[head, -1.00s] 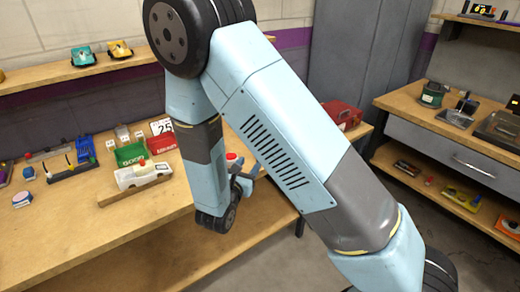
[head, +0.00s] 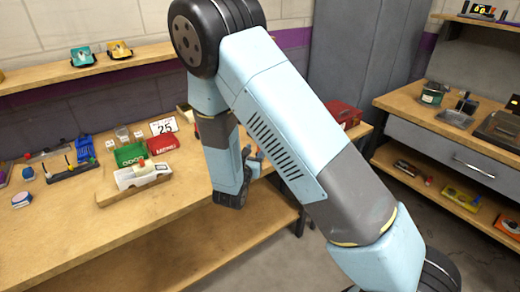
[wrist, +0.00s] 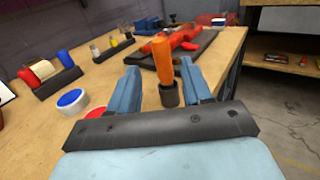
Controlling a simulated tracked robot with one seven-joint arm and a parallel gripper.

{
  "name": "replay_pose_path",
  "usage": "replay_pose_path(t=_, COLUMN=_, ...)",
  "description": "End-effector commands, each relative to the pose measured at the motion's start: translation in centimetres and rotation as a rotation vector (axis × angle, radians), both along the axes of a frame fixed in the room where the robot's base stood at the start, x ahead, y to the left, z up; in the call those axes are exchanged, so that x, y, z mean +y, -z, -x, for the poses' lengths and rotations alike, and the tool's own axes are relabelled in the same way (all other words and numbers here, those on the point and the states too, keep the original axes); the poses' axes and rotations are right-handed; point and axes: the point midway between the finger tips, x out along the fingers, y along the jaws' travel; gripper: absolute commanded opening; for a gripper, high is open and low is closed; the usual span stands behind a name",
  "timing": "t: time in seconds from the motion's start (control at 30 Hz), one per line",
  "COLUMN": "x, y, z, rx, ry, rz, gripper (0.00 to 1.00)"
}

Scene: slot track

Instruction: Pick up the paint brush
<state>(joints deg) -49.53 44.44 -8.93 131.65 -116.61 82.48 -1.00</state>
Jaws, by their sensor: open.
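An orange handle (wrist: 163,62), seemingly the paint brush, stands nearly upright with its lower end at a small dark cup or base (wrist: 169,95) on the wooden bench (wrist: 130,105). I cannot make out any bristles. In the wrist view my gripper (wrist: 159,72) is open, with one blue finger on each side of the handle. There is a visible gap on both sides, and I cannot tell how deep the handle sits between them. In the head view my gripper (head: 253,165) is near the bench's right end, and my arm hides the handle.
A blue-topped tin (wrist: 72,98) and a red tin (wrist: 95,112) are left of my gripper. A red item (wrist: 180,42) lies on a dark tray behind the handle. A holder with rolls (wrist: 48,75) stands further left. The bench edge drops off at the right.

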Motion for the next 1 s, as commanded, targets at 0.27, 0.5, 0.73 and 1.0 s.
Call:
replay_pose_path(t=0.27, x=-1.6, y=-0.3, z=-3.3, rx=-0.001, ry=0.002, rz=-0.001, gripper=0.49)
replay_pose_path(t=0.5, x=-1.8, y=-0.3, z=-4.0, rx=-0.001, ry=0.0, rz=0.0, gripper=0.49)
replay_pose_path(t=0.73, x=-1.8, y=-0.3, z=-3.9, rx=-0.001, ry=0.0, rz=0.0, gripper=0.33)
replay_pose_path(t=1.0, x=-1.8, y=-0.3, z=-3.9, rx=-0.001, ry=0.0, rz=0.0, gripper=0.07)
